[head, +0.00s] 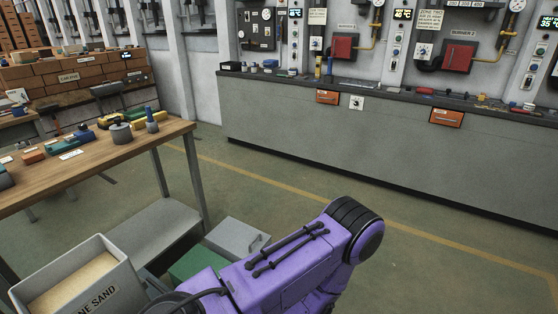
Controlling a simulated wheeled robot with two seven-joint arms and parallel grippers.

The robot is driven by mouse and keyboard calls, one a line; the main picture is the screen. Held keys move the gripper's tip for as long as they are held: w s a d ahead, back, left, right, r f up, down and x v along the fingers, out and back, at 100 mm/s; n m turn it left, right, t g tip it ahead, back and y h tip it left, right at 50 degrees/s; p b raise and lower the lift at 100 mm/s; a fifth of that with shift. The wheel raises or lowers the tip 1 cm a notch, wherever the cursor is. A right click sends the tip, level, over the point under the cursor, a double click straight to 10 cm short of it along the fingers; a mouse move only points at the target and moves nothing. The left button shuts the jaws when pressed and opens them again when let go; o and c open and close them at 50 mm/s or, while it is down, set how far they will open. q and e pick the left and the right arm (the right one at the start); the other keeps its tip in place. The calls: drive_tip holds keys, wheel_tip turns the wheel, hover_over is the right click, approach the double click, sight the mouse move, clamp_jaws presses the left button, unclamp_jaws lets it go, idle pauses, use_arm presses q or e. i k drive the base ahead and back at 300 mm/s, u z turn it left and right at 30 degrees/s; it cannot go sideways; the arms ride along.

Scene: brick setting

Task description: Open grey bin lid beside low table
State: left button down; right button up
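A grey bin (237,238) stands on the floor beside the wooden-topped table, near the lower middle of the head view. Its flat grey top looks closed, and a small handle-like part shows at its right edge. A green bin (198,262) sits directly in front of it, partly hidden by my purple arm. The arm fills the lower middle, and its elbow is just right of the grey bin. The arm also covers part of the grey bin's near side. Neither of my grippers shows in this view.
The table (95,157) at left holds tools and small parts, with a grey lower shelf (160,232). An open sand bin (72,280) stands at lower left. A long grey counter (380,135) runs along the back wall. The floor (430,265) at right is clear.

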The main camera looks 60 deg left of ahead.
sight(238, 238)
drive_tip(key=u, duration=0.35)
drive_tip(key=i, duration=0.9)
drive_tip(key=u, duration=1)
drive_tip(key=i, duration=0.4)
drive_tip(key=u, duration=0.25)
